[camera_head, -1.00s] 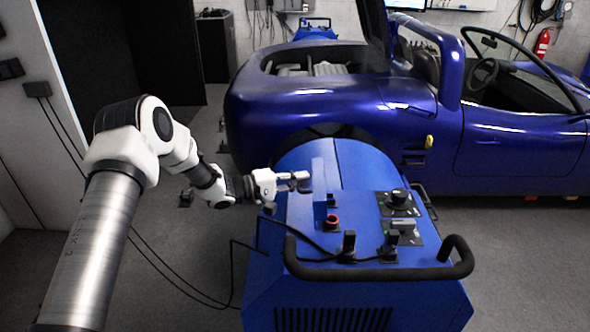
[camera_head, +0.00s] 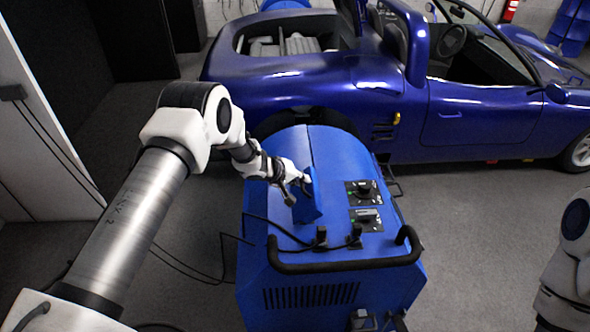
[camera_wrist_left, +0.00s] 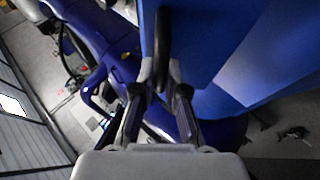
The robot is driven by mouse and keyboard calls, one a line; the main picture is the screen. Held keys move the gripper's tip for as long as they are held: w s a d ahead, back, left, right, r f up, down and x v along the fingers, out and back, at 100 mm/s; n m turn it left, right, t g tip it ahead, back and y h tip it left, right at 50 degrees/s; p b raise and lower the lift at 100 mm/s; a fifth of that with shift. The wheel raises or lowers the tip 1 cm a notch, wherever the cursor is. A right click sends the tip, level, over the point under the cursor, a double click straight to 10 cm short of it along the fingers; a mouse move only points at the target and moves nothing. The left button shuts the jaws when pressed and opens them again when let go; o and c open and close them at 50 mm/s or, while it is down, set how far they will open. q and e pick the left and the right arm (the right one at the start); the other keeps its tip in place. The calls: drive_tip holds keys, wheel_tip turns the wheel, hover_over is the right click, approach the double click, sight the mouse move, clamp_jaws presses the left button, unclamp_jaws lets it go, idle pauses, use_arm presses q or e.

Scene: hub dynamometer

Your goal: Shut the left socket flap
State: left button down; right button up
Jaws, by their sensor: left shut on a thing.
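The left socket flap (camera_head: 308,203) is a blue panel standing up at a tilt from the left part of the blue dynamometer's top. My left gripper (camera_head: 293,189) is at the flap's left side, near its upper part. The left wrist view shows my left gripper's fingers (camera_wrist_left: 160,112) closed around a black bar handle (camera_wrist_left: 162,45), next to a large blue face. The flap's lower edge and the sockets beneath it are hidden in the head view.
The blue dynamometer (camera_head: 320,282) has a black front rail (camera_head: 345,264), two dark knob panels (camera_head: 364,203) to the right of the flap, and black plugs with cables in front. A blue car (camera_head: 300,88) stands behind. Part of my right arm (camera_head: 575,240) shows at the right edge.

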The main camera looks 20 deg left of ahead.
sight(310, 185)
use_arm(q)
drive_tip(key=shift+d+f, duration=0.1)
drive_tip(key=shift+d, duration=0.25)
drive_tip(key=shift+w+d+f+g+y+p, duration=0.1)
drive_tip(key=shift+d+f+g+y+p, duration=0.15)
drive_tip(key=shift+y+p, duration=0.25)
drive_tip(key=shift+w+d+f+g, duration=0.1)
drive_tip(key=shift+d+f+g, duration=0.05)
drive_tip(key=shift+f+g, duration=0.15)
drive_tip(key=shift+w+d+f, duration=0.2)
drive_tip(key=shift+d+f, duration=0.2)
drive_tip(key=shift+d, duration=0.1)
drive_tip(key=shift+w+d+f, duration=0.2)
drive_tip(key=shift+d+f, duration=0.15)
drive_tip(key=shift+f, duration=0.05)
drive_tip(key=shift+w+d+f+b, duration=0.3)
drive_tip(key=shift+f+b, duration=0.1)
drive_tip(key=shift+b, duration=0.25)
drive_tip(key=shift+w+r, duration=0.1)
drive_tip(key=shift+w, duration=0.05)
